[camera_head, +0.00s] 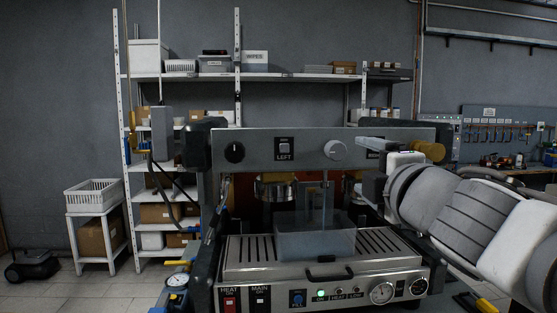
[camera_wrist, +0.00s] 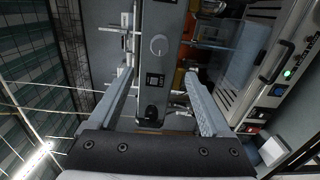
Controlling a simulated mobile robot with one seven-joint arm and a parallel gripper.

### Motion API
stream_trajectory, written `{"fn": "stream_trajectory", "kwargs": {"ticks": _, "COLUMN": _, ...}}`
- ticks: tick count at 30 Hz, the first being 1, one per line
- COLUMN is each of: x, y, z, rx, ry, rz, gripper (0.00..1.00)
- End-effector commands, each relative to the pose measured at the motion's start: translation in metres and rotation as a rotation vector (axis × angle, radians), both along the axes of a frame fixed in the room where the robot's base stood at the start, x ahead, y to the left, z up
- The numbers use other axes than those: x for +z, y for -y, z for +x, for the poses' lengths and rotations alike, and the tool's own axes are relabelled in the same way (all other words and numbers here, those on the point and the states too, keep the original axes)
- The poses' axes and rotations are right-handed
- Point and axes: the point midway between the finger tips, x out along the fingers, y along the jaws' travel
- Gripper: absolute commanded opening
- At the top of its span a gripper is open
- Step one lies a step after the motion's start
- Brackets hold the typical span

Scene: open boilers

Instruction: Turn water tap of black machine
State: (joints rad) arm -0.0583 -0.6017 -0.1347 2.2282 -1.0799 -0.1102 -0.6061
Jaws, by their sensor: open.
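The machine has a grey front panel (camera_head: 262,147) with a black round knob (camera_head: 234,152) at its left and a silver round knob (camera_head: 335,149) right of the middle. Neither is labelled as the water tap where I can read it. A thin vertical spout or stream (camera_head: 325,195) runs below the silver knob to a clear container (camera_head: 315,245) on the drip tray. My gripper (camera_head: 362,166) is open and empty at the panel's right side. In the wrist view, the silver knob (camera_wrist: 158,45) and black knob (camera_wrist: 152,111) appear between its spread fingers (camera_wrist: 163,45); contact is not visible.
The slotted drip tray (camera_head: 240,250) and lower panel with switches and gauges (camera_head: 381,293) lie below. A yellow-brown handle (camera_head: 428,151) is close to my arm at the right. Shelves (camera_head: 270,77) stand behind.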

Motion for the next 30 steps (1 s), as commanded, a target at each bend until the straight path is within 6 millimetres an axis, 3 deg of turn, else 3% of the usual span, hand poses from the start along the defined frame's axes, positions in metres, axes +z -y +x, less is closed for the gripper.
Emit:
{"fn": "stream_trajectory", "kwargs": {"ticks": 8, "x": 0.001, "y": 0.001, "z": -0.023, "rx": 0.001, "ry": 0.001, "rz": -0.001, "gripper": 0.82}}
{"fn": "stream_trajectory", "kwargs": {"ticks": 23, "x": -0.005, "y": 0.005, "z": -0.025, "rx": -0.025, "ry": -0.02, "rz": 0.047, "gripper": 0.82}}
{"fn": "stream_trajectory", "kwargs": {"ticks": 26, "x": -0.022, "y": 0.017, "z": -0.028, "rx": -0.095, "ry": -0.081, "rz": 0.181, "gripper": 0.82}}
{"fn": "stream_trajectory", "kwargs": {"ticks": 30, "x": -0.071, "y": 0.034, "z": -0.043, "rx": -0.268, "ry": -0.237, "rz": 0.503, "gripper": 0.82}}
